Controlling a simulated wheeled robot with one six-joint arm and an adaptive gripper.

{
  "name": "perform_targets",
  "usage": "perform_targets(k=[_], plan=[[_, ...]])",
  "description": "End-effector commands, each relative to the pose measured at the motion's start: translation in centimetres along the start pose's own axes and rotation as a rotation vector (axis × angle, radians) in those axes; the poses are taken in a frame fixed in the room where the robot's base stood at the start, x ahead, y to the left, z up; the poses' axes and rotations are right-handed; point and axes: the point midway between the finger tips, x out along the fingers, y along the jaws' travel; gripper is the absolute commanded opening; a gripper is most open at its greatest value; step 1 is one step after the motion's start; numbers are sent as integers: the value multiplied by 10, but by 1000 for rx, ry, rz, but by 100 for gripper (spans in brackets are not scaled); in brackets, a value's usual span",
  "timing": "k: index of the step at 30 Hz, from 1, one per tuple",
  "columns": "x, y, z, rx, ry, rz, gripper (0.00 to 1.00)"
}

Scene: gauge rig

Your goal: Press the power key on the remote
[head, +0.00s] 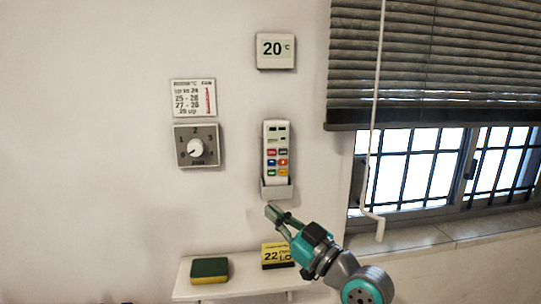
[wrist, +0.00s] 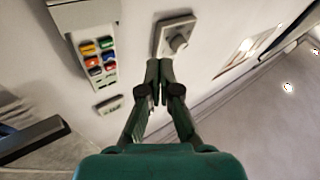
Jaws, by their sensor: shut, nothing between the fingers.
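The remote (head: 276,140) stands upright in a grey wall holder (head: 277,191). It is pale, with rows of small coloured keys; the marks on them are too small to read, so I cannot tell which is the power key. The coloured keys also show at the upper left of the wrist view, on the remote (wrist: 98,60). My gripper (head: 270,208) is just below the holder in the head view, fingers together and empty. In the wrist view the fingertips of my gripper (wrist: 159,63) are to the right of the remote, apart from it.
A dial (head: 196,147) is on the wall left of the remote, under a printed card (head: 194,98). A 20 °C display (head: 276,49) hangs above. A shelf (head: 235,290) below bears a sponge (head: 209,269) and a yellow-and-black sign (head: 277,255). A window with blinds (head: 430,60) is at right.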

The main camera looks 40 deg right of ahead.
Motion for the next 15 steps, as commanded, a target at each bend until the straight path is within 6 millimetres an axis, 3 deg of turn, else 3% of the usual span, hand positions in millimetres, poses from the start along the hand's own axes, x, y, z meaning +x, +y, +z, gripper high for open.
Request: perform_targets(k=[6,15], plan=[[9,22,-53,-120,46,-49,0],[11,34,-91,-221,69,-93,0]])
